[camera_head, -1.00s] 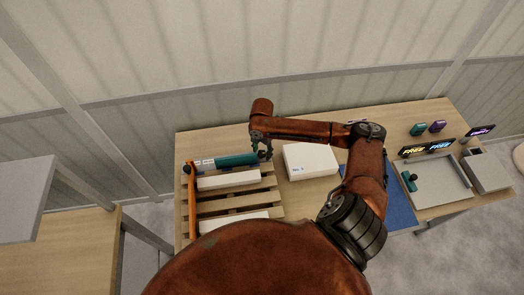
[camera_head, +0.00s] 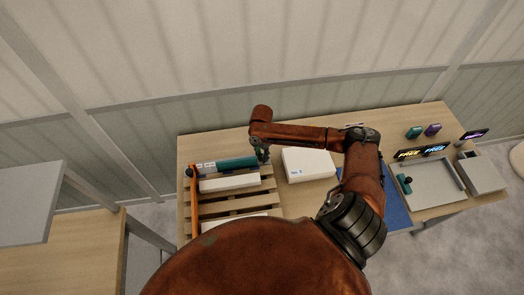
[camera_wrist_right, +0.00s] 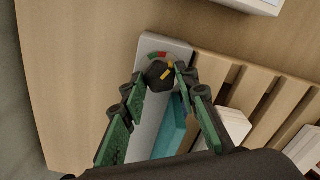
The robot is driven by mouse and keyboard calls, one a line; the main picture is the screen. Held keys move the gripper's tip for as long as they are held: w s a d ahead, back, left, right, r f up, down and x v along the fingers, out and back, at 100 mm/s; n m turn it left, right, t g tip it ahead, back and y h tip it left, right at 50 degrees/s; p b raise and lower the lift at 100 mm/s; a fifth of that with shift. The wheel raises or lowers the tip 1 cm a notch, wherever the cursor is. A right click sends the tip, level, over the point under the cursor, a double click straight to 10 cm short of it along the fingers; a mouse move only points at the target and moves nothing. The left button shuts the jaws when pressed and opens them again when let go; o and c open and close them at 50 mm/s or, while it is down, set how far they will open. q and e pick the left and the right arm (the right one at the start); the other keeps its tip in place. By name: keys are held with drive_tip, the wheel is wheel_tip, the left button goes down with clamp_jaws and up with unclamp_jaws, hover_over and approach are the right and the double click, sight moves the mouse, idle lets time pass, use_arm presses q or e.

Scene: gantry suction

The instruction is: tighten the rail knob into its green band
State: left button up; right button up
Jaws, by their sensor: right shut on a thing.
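The rail knob (camera_wrist_right: 158,77) is dark, with a yellow pointer mark, and sits on the grey end plate (camera_wrist_right: 179,47) of a rail. Red and green bands show on the plate just beyond the knob; the pointer's exact place against the green band is hard to tell. My right gripper (camera_wrist_right: 160,74) has its green-sided fingers on both sides of the knob and is shut on it. In the head view the right gripper (camera_head: 262,152) is at the right end of the teal rail part (camera_head: 236,164), its fingertips small and dark. My left gripper is not in view.
A slatted wooden pallet (camera_head: 237,205) with white boxes (camera_head: 229,183) lies below the rail. An orange bar (camera_head: 194,203) stands at its left. A white box (camera_head: 308,164), a blue mat (camera_head: 398,211) and a grey tray (camera_head: 450,188) are farther right.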

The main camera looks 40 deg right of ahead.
sight(261, 156)
drive_tip(key=m+p, duration=0.2)
drive_tip(key=p, duration=0.1)
drive_tip(key=shift+r, duration=0.2)
drive_tip(key=shift+f+m, duration=0.15)
drive_tip(key=shift+m, duration=0.25)
drive_tip(key=o, duration=1.1)
drive_tip(key=shift+o, duration=0.2)
wheel_tip(261, 156, up, 12)
